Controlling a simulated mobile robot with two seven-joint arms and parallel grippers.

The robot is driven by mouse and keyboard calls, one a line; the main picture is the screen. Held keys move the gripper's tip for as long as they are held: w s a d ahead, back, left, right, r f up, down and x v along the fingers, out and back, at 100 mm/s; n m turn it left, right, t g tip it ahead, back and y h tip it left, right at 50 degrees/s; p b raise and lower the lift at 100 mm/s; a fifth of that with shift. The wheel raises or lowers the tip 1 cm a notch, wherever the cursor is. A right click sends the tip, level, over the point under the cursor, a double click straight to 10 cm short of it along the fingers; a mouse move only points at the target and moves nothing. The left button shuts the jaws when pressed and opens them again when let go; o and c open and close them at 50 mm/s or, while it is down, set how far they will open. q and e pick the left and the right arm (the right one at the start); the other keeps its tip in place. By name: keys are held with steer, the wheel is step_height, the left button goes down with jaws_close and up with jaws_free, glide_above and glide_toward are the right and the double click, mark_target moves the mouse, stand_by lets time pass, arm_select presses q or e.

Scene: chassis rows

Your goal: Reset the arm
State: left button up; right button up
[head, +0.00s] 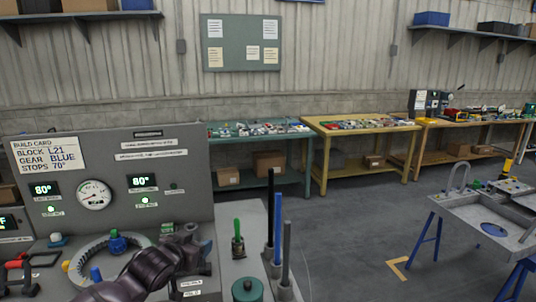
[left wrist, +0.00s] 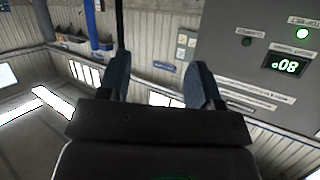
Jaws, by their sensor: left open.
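My left arm comes in from the bottom of the head view, over a grey console. Its gripper (head: 203,240) is in front of the upright panel (head: 110,180). In the left wrist view the two fingers of this gripper (left wrist: 160,82) stand apart with nothing between them. The wrist view is tilted and shows the panel at the upper right, with a lit display (left wrist: 291,65). My right gripper is in neither view. The panel carries a build card (head: 48,155) reading block L21, gear blue, stops 70°, two displays reading 80° and a round gauge (head: 94,195).
A toothed ring (head: 73,268) with a blue knob (head: 117,241) lies left of the arm. Open floor (head: 345,235) lies beyond, before several benches.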

arm_select(q)
steer(key=s+a+f+n+y, duration=0.1)
steer(key=s+a+f, duration=0.2)
steer(key=s+f, duration=0.5)
steer(key=s+a+f+n+g+y+b, duration=0.1)
steer(key=s+a+f, duration=0.2)
steer(key=s+f, duration=0.6)
steer(key=s+a+f+n+y+b, duration=0.1)
steer(key=s+f, duration=0.7)
steer(key=s, duration=0.9)
steer(key=shift+s+a+f+n+g+y, duration=0.15)
steer(key=shift+a+n+g+y, duration=0.35)
steer(key=shift+a, duration=0.55)
